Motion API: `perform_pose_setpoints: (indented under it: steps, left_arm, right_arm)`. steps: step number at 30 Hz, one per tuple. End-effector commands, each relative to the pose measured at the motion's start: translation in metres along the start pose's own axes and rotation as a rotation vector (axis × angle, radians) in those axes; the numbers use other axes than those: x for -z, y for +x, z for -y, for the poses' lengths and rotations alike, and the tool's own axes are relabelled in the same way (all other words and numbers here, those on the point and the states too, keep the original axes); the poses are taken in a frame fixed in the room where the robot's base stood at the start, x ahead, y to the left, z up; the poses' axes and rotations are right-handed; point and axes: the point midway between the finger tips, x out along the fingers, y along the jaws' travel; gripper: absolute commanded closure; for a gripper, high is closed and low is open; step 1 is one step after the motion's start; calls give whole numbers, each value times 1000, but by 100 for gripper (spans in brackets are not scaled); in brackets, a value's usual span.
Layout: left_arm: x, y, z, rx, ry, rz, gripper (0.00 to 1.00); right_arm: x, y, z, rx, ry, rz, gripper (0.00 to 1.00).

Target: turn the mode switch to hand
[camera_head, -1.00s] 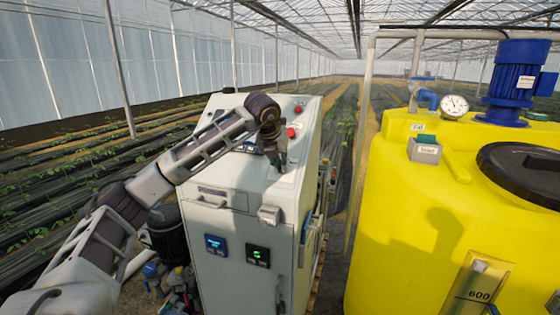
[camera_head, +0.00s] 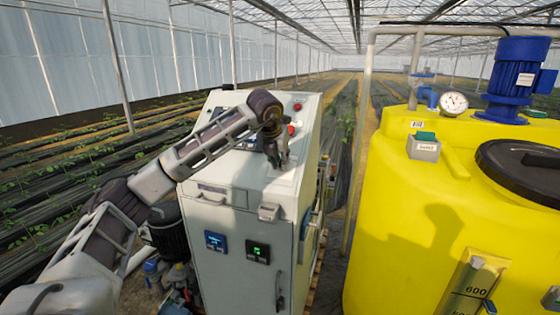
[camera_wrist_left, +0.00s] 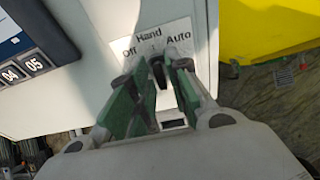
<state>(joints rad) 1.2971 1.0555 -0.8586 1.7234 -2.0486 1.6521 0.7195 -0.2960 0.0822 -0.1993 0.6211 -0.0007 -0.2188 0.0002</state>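The cabinet (camera_head: 240,185) stands left of centre in the head view, with a sloping top panel. My left gripper (camera_head: 277,152) points down at that panel and hides the mode switch there. In the left wrist view, the label (camera_wrist_left: 155,42) reads "Hand" at the top, "Off" at the left and "Auto" at the right. The black mode switch (camera_wrist_left: 157,68) sits below it, between the green-padded fingertips of my left gripper (camera_wrist_left: 156,80). The switch's exact pointing is partly hidden. My right gripper is not in view.
A red button (camera_head: 292,129) is on the top panel, just beyond my left gripper. A dark screen unit (camera_wrist_left: 30,40) sits left of the label. A yellow tank (camera_head: 430,220) with a blue motor (camera_head: 518,75) stands at the right, across a narrow gap.

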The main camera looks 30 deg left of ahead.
Motion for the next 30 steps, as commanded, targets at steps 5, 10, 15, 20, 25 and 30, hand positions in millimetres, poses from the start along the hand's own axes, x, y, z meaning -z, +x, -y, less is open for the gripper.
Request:
perform_pose_setpoints:
  steps: [5,10,15,20,25,30]
  left_arm:
    - [0,0,0,0,0,0,71]
    - [0,0,0,0,-1,0,71]
    - [0,-4,0,0,-1,1,71]
    - [-1,-16,0,0,-2,1,71]
    - [-1,-38,0,1,-1,2,71]
    - [-1,-63,0,0,-1,3,71]
  right_arm:
    - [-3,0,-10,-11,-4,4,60]
    - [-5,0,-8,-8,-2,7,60]
    - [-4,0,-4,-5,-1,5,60]
    - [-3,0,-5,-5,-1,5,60]
    - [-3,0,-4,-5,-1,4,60]
    - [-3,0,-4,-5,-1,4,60]
